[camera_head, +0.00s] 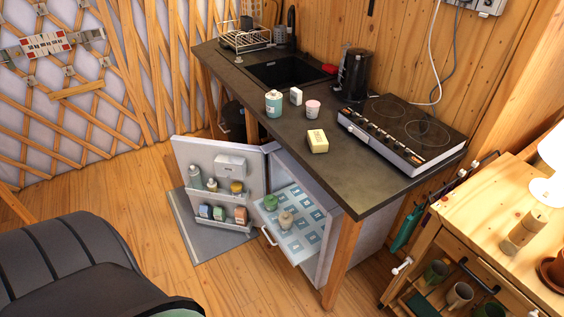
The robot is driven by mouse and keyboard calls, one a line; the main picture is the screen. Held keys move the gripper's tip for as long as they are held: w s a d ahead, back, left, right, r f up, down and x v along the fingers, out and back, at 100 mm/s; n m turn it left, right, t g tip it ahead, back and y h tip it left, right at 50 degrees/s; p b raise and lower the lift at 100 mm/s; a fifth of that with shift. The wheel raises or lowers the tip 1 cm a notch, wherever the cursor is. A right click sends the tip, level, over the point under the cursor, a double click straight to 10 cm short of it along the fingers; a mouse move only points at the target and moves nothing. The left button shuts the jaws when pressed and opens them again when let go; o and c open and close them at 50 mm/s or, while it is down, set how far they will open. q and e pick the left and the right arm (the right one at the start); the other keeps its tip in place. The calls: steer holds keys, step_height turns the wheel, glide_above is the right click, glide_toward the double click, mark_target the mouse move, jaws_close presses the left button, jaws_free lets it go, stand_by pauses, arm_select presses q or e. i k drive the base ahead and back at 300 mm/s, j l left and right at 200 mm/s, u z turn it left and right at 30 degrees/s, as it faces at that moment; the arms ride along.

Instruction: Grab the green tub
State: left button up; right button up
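A small round green tub (271,201) sits on the pulled-out patterned shelf (305,235) of the open fridge under the counter. It is near the shelf's back left corner, beside the open fridge door (222,162). A small pale jar with a greenish body (286,219) stands close to it on the same shelf. A teal container with a white top (273,104) stands on the counter above. Neither of my grippers is in view.
The fridge door stands open to the left, with bottles and boxes in its racks. The dark counter (360,185) overhangs the fridge, and a wooden leg (342,262) stands at its front corner. A dark padded seat (70,260) fills the lower left. Wooden floor (240,285) lies clear before the fridge.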

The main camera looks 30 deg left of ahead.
mark_target(270, 209)
steer(key=u, duration=1.2)
